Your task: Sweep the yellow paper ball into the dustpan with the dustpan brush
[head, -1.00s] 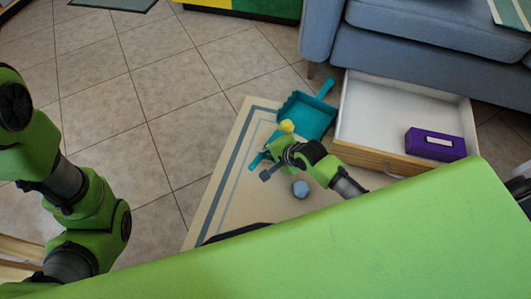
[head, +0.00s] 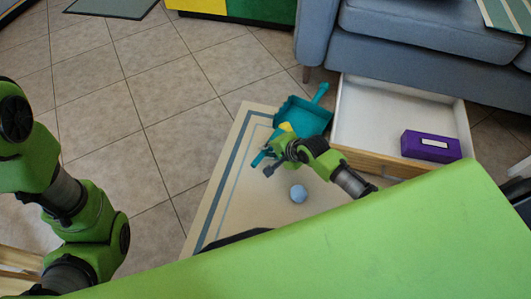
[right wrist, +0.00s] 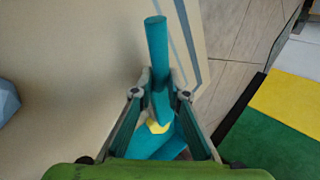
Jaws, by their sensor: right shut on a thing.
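The teal dustpan (head: 309,116) lies on the beige mat's far edge, beside the open drawer. The yellow paper ball (head: 286,127) is at the dustpan's near left side; I cannot tell whether it is inside. My right gripper (head: 276,157) is just in front of the ball and shut on the teal dustpan brush (head: 257,159). In the right wrist view the brush handle (right wrist: 157,45) stands up between the fingers (right wrist: 160,95), and the partly hidden yellow ball (right wrist: 158,127) shows beyond. The brush head is mostly hidden. My left arm is at the left; its gripper is out of view.
The open white drawer (head: 372,116) holds a purple box (head: 431,146), right of the dustpan. A blue-grey sofa (head: 415,55) stands behind. Tiled floor on the left is clear.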

